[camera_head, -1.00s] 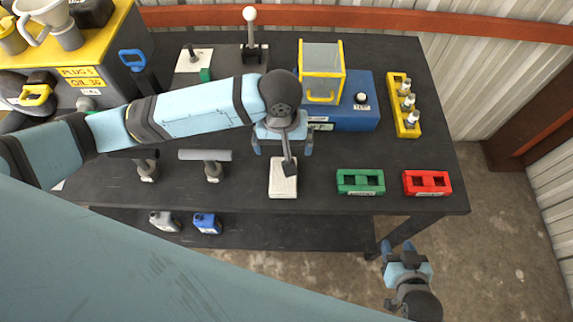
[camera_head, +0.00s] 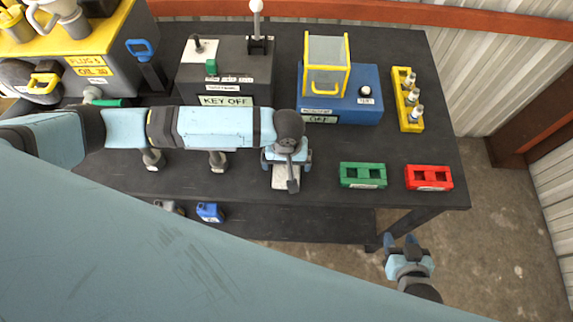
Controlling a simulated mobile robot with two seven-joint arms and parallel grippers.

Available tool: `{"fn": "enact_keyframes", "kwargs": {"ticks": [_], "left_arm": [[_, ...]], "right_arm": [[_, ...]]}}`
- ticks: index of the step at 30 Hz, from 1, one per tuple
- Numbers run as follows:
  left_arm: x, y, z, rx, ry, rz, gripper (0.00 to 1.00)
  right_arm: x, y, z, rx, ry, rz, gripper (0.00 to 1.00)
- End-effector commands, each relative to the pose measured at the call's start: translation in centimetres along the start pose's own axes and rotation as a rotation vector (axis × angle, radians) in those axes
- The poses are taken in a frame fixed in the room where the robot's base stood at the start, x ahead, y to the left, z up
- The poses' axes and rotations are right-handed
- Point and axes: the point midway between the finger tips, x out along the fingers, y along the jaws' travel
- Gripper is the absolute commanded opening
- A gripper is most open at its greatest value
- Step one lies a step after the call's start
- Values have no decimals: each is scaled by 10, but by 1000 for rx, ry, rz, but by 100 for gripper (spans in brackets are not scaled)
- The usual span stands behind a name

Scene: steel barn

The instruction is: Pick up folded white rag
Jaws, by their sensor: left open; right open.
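The folded white rag (camera_head: 281,180) lies flat on the dark workbench (camera_head: 320,150) near its front edge. My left gripper (camera_head: 286,170) is over the rag, pointing down, and hides much of its far part. The fingers are apart, but I cannot tell how high they are above the rag or whether they touch it. My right gripper (camera_head: 401,245) is open and empty, off the bench's front right corner, above the floor.
A green block (camera_head: 363,184) and a red block (camera_head: 428,187) stand right of the rag. Behind are a blue box (camera_head: 366,111), a grey KEY OFF box (camera_head: 226,86) and a yellow rack (camera_head: 415,124). A blue container (camera_head: 209,212) sits on the lower shelf.

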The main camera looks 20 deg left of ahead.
Motion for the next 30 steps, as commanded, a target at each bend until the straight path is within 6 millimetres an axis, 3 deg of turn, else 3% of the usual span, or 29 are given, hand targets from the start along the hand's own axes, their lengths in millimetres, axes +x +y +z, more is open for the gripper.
{"fn": "enact_keyframes", "kwargs": {"ticks": [9, 16, 25, 30], "left_arm": [[8, 0, 0, 1, 1, 0, 100], [8, 0, 0, 1, 1, 0, 48], [6, 0, 0, 1, 1, 0, 48], [-5, 1, 0, 1, 1, 3, 48]], "right_arm": [[0, 0, 0, 0, -1, 1, 47], [0, 0, 2, 0, -4, 0, 47], [0, 0, 2, 1, -4, 0, 47], [1, 0, 2, 1, -4, 0, 47]]}}
